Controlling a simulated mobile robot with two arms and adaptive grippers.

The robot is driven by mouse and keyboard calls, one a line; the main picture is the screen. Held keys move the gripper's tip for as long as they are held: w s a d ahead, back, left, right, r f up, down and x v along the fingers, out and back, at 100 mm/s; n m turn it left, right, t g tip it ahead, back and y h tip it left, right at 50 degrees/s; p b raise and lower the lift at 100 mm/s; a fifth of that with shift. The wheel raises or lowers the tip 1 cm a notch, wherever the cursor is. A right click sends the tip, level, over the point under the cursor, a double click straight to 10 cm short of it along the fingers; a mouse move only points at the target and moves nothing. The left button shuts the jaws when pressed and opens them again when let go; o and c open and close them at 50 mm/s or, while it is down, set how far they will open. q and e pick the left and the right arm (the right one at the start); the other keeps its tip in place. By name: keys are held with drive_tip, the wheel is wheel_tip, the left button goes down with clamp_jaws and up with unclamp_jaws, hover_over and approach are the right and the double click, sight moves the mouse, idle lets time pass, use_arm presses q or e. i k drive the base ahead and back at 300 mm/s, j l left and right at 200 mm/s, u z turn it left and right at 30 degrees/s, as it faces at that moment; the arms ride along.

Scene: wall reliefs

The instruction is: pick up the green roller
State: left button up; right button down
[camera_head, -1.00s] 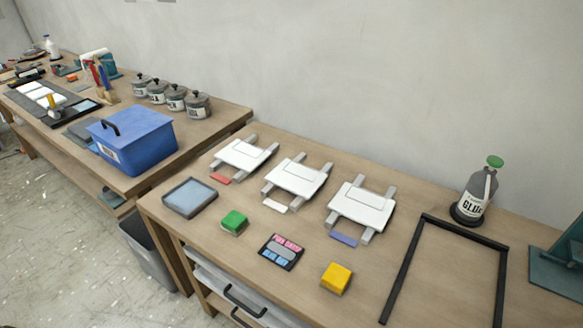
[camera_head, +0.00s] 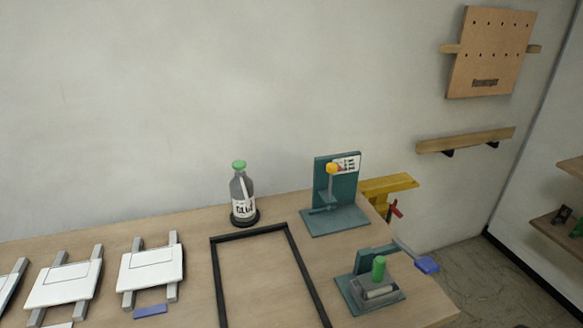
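A small green cylinder (camera_head: 378,268) stands upright at the front right of the table, on a grey block set on a teal base (camera_head: 363,304). It is the only green roller-like thing I see here. A teal arm with a blue handle (camera_head: 427,265) reaches to the right beside it. Neither of my grippers is in view.
A glue bottle (camera_head: 242,198) with a green cap and a teal press (camera_head: 334,193) with an orange knob stand at the back. A black frame (camera_head: 213,270) lies in the middle. White plates (camera_head: 150,267) on grey bars lie left. The table ends at the right.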

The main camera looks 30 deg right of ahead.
sight(380, 277)
drive_tip(key=z, duration=1.7)
